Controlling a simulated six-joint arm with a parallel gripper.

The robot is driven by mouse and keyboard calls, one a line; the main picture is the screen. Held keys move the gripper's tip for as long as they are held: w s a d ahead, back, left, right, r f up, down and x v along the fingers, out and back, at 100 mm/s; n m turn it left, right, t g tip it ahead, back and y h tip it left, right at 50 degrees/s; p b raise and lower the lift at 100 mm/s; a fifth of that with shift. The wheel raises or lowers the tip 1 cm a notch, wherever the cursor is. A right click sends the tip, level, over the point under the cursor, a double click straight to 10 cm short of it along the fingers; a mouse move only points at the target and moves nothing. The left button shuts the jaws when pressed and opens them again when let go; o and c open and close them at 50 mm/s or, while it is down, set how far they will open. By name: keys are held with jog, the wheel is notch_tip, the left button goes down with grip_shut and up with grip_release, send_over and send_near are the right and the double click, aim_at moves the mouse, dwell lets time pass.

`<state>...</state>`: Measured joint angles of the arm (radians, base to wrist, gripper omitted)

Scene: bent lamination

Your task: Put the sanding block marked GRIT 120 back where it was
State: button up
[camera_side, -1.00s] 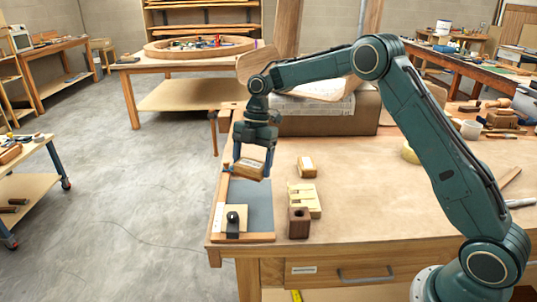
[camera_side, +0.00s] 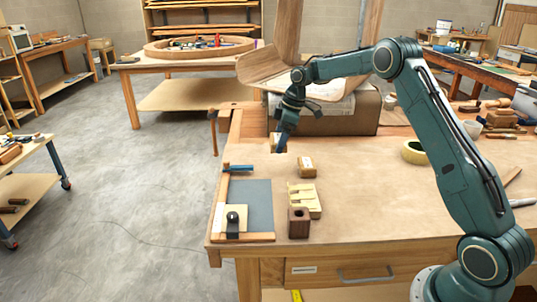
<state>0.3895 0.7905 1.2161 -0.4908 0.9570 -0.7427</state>
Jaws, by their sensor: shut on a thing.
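My gripper (camera_side: 281,148) is low over the back left of the bench, in front of the bent wood form, and shut on a small sanding block (camera_side: 275,143). Only a pale left part of the block shows beside the finger; its marking cannot be read. I cannot tell whether it touches the bench top. A second small wooden block (camera_side: 307,167) with a pale label lies to the front right, apart from the gripper; its label is too small to read.
A grey sheet (camera_side: 257,200) lies in a wooden-edged board at the front left, with a blue-handled tool (camera_side: 238,168) behind it. A slotted pale piece (camera_side: 304,200) and a dark holed block (camera_side: 299,223) stand right of it. Tape (camera_side: 414,152) lies right. The middle bench is clear.

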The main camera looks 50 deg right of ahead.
aim_at(276, 169)
jog(key=shift+f, duration=4)
jog(key=shift+f, duration=0.15)
jog(key=o, duration=0.9)
jog(key=v, duration=1.2)
jog(key=shift+r, duration=0.2)
